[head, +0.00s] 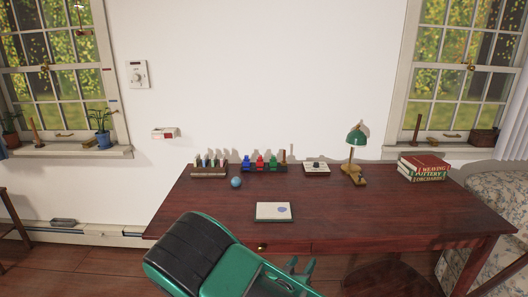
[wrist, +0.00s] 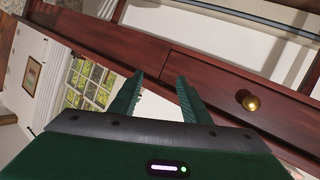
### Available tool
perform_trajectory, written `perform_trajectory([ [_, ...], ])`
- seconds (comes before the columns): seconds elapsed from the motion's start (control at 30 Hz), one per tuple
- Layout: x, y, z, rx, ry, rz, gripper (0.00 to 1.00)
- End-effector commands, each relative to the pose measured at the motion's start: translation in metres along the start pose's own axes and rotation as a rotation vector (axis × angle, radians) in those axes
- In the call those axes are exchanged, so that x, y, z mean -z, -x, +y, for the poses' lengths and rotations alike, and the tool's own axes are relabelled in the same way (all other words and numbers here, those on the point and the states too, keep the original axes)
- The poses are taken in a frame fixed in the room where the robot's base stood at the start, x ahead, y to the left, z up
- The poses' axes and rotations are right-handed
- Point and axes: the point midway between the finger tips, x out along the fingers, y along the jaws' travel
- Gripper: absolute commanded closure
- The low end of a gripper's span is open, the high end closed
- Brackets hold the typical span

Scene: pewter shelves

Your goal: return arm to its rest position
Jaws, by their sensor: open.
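My gripper (head: 299,267) is green and shows at the bottom middle of the head view, in front of the desk's front edge. In the wrist view my gripper (wrist: 158,92) has its two fingers apart with nothing between them. The wrist picture is tilted. It shows the dark red desk's drawer front (wrist: 215,90) with a round brass knob (wrist: 250,103) close ahead, to the right of the fingers. I cannot tell the exact gap between the fingers and the desk.
A floral-covered piece of furniture (head: 495,205) stands right. The desk's middle right is clear.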

Motion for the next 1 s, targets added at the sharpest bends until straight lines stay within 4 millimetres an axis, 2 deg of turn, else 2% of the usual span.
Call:
perform_trajectory([
  [0.03, 0.005, -0.005, 0.014, -0.032, -0.015, -0.052, 0.57],
  [0.2, 0.009, -0.014, 0.056, -0.109, -0.027, -0.231, 0.57],
  [0.47, 0.021, -0.01, 0.112, -0.141, -0.047, -0.491, 0.57],
  [0.77, 0.046, 0.012, 0.165, -0.059, -0.07, -0.732, 0.57],
  [1.0, 0.075, 0.041, 0.203, 0.074, -0.076, -0.85, 0.57],
])
